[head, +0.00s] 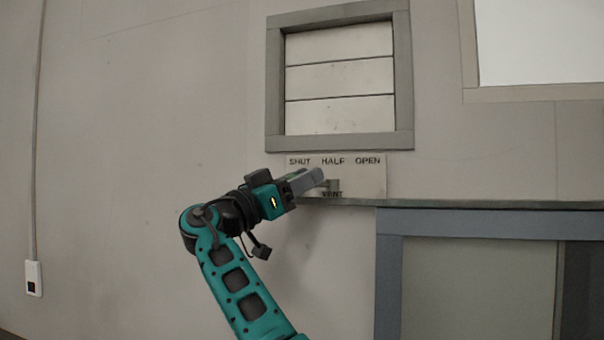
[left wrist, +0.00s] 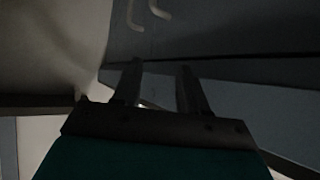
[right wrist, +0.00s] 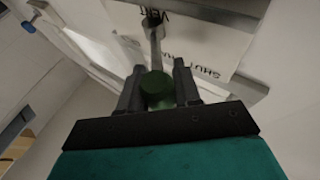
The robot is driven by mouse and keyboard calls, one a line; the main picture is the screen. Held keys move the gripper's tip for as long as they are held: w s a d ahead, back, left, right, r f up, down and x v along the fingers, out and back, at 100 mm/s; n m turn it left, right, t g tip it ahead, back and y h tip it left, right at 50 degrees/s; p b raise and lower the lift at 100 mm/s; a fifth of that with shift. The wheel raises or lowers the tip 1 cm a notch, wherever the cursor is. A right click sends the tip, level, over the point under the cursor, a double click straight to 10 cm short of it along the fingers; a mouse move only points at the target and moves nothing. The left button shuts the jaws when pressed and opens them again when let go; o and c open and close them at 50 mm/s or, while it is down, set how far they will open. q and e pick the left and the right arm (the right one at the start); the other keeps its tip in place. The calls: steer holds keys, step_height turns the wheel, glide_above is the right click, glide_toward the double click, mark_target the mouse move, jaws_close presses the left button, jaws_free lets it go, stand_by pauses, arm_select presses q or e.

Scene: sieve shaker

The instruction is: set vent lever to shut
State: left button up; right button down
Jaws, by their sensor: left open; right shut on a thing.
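The vent panel (head: 370,178) on the wall reads SHUT, HALF and OPEN from left to right, with VENT below. The vent lever's grey pivot (head: 333,185) shows near the VENT word. My right gripper (head: 312,179) is at the left part of the panel, below the SHUT word, and covers most of the lever. In the right wrist view, its fingers are shut on the lever's green knob (right wrist: 157,90). The lever's rod (right wrist: 156,42) runs from the knob to the pivot. My left gripper (left wrist: 160,75) is open and empty in the dark left wrist view.
The vent's slats (head: 340,78) lie flat in a grey frame above the panel. A ledge (head: 480,204) runs just below the panel, over a blue-grey frame (head: 389,280) at right. The wall to the left is clear except for a conduit and small box (head: 33,279).

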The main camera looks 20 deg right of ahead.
steer(key=shift+w+g, duration=0.1)
steer(key=shift+g, duration=0.3)
steer(key=c, duration=0.9)
jaws_free()
steer(key=shift+o, duration=0.2)
steer(key=b+v, duration=0.1)
steer(key=v, duration=1.2)
